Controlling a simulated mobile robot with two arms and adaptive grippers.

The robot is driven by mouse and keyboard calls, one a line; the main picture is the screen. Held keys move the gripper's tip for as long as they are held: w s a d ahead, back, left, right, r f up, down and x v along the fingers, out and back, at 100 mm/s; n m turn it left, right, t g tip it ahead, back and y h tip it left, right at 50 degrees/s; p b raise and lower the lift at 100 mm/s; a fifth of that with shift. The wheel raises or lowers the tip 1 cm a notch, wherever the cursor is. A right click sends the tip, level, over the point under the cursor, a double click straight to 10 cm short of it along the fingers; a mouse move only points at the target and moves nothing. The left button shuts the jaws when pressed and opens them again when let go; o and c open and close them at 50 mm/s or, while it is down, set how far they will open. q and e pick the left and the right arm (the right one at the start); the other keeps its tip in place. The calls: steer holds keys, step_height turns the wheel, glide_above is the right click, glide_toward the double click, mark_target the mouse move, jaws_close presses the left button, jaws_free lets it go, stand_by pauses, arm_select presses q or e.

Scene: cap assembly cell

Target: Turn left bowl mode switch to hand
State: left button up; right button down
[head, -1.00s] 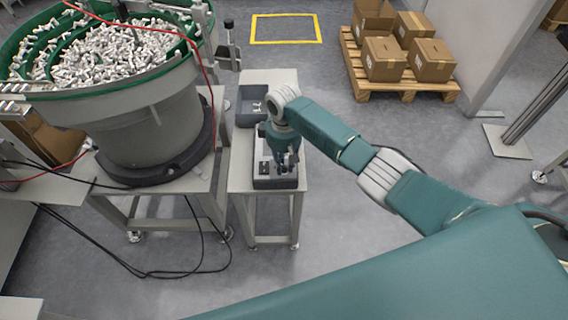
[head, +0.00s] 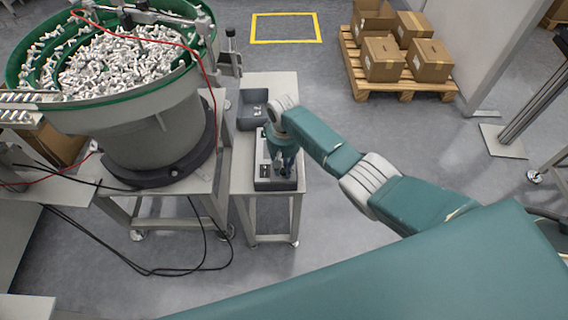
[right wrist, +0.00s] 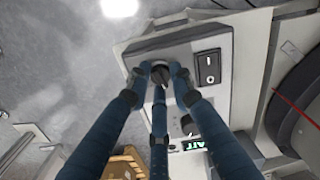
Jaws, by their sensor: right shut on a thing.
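The grey control box (head: 262,183) stands on a small table beside the left bowl feeder (head: 150,122). My right gripper (head: 284,166) points down over this box. In the right wrist view, the gripper (right wrist: 161,72) has its blue fingers closed around a black rotary knob, the bowl mode switch (right wrist: 160,76), on the box's top. The fingers partly hide the knob, and its setting and label cannot be read. A black rocker switch (right wrist: 208,67) sits beside it, and a second black knob (right wrist: 188,124) and a green display (right wrist: 196,145) lie farther along. My left gripper is not in view.
A dark open bin (head: 252,117) stands behind the box on the same table (head: 243,180). The bowl holds many white caps, with a red cable along it. Cartons on a pallet (head: 400,87) stand at the back right. Floor right of the table is clear.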

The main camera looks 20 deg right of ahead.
steer(key=m+p, duration=0.2)
steer(key=m, duration=0.3)
steer(key=shift+a+r+m, duration=0.1)
steer(key=shift+r+m, duration=0.05)
steer(key=shift+m, duration=0.25)
steer(key=m+p, duration=0.1)
steer(key=m, duration=0.2)
steer(key=shift+m, duration=1.6)
steer(key=shift+w, duration=0.1)
steer(key=c, duration=1.5)
jaws_free()
